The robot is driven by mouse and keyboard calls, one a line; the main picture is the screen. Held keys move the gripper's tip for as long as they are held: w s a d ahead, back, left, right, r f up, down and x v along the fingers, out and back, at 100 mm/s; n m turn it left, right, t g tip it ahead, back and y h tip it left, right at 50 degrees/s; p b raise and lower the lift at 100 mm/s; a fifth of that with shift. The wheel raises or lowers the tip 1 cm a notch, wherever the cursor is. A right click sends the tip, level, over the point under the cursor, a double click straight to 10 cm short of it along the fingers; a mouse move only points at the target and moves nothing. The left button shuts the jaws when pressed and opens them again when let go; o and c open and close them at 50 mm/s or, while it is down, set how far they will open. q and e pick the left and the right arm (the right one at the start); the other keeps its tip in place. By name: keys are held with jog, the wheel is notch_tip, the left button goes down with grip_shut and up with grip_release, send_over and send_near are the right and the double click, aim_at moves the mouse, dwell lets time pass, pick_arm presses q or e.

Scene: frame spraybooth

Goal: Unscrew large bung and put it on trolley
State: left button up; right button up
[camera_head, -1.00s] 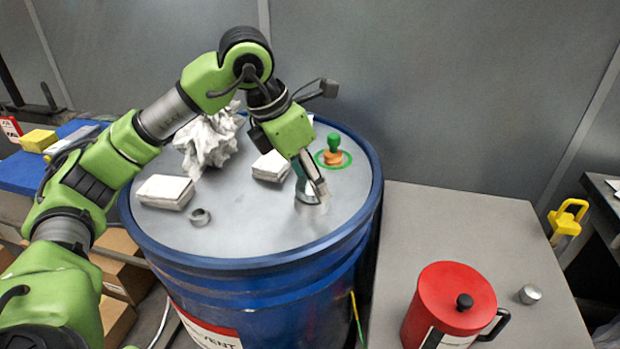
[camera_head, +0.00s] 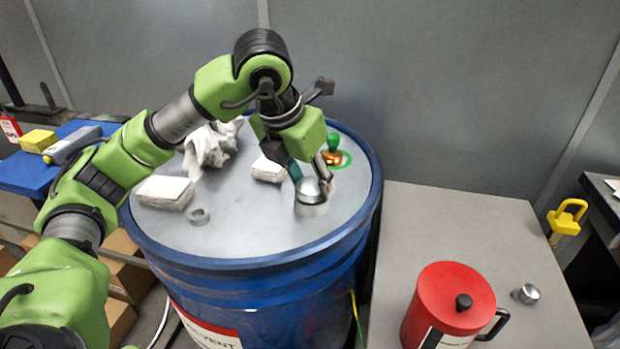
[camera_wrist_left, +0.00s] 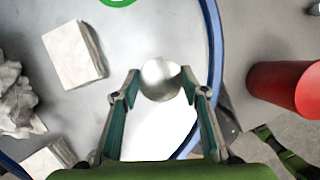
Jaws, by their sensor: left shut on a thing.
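The large bung (camera_head: 311,197) is a round silver metal piece at the right front part of the blue drum's grey top (camera_head: 250,228). My left gripper (camera_head: 311,178) reaches down over it and is shut on it, one finger on each side. In the left wrist view the bung (camera_wrist_left: 160,84) sits between the two fingertips (camera_wrist_left: 161,76). I cannot tell whether it is clear of the drum top. The trolley (camera_head: 450,225) is the grey flat surface right of the drum.
A red can (camera_head: 440,300) and a small silver cap (camera_head: 527,293) stand on the trolley. The trolley's back half is clear.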

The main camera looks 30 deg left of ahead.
pick_arm(q)
jog(key=n+y, duration=0.1)
jog(key=n, duration=0.1)
jog(key=shift+d+n, duration=0.15)
jog(key=shift+n, duration=0.15)
jog(key=shift+n+y, duration=0.4)
jog(key=shift+n, duration=0.6)
jog(key=shift+r+n+p, duration=0.2)
jog(key=shift+n+p, duration=0.4)
jog(key=shift+r+n+g+y+p, duration=0.1)
jog(key=shift+n+g+y+p, duration=0.25)
jog(key=shift+n+p, duration=0.5)
jog(key=shift+n+y+p, duration=0.35)
jog(key=shift+n+p, duration=0.2)
jog(key=shift+p, duration=0.3)
jog(key=shift+f+n, duration=0.3)
